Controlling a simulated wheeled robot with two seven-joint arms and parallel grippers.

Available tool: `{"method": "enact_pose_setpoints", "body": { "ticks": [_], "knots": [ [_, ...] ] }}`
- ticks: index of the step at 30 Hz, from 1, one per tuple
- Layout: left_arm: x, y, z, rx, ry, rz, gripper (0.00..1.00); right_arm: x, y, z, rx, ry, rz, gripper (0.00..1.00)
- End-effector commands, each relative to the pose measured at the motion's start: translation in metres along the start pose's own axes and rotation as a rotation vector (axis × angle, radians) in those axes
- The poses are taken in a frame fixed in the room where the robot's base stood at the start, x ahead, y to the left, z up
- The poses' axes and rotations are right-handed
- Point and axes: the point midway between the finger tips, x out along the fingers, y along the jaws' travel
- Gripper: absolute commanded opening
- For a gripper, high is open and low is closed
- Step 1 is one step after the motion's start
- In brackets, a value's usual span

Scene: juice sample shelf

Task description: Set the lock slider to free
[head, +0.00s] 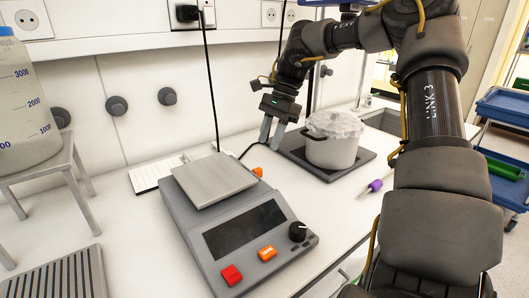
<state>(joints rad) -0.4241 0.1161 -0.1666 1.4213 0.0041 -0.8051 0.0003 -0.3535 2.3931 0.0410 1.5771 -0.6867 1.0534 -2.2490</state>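A grey balance (190,222) with a square pan (214,179) stands on the bench. A small orange piece (258,172) shows at its back right edge; it may be the lock slider, but its setting is too small to tell. On the front panel are a red button (232,275), an orange button (267,253) and a black knob (298,232). My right gripper (271,136) points down behind the balance, above and beyond the orange piece. Its two fingers are apart, with nothing seen between them. My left gripper is out of view.
A white pot with a crumpled clear bag (334,126) stands on a dark plate (350,170) right of the gripper. A black cable (214,110) hangs behind the balance. A white keyboard-like strip (150,175) and a stool with a large bottle (22,95) are left.

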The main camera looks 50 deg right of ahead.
Motion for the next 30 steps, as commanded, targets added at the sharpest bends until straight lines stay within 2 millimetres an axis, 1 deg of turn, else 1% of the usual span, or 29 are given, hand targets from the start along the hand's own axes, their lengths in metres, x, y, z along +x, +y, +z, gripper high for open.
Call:
{"method": "enact_pose_setpoints", "body": {
  "ticks": [1,3,6,12,24,27,29,30],
  "knots": [
    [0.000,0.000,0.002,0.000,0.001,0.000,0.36,-0.009,-0.001,0.000,0.001,0.002,-0.003,0.38],
    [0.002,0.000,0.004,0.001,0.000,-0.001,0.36,-0.017,-0.001,0.000,0.000,0.001,-0.002,0.38],
    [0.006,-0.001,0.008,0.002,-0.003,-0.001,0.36,-0.023,-0.001,0.000,-0.001,0.000,-0.001,0.38],
    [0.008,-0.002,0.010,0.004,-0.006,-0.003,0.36,-0.025,0.000,0.000,-0.001,0.000,0.000,0.38],
    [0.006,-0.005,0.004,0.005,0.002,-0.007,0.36,-0.025,0.000,0.000,0.000,0.000,0.000,0.38],
    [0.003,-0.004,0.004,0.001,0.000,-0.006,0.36,-0.029,0.000,0.002,-0.001,0.000,0.000,0.38],
    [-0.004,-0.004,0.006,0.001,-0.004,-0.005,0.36,-0.037,0.000,0.005,-0.001,0.000,-0.001,0.38],
    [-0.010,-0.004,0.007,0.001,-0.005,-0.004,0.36,-0.046,-0.001,0.009,-0.001,0.000,-0.001,0.38]
  ]
}}
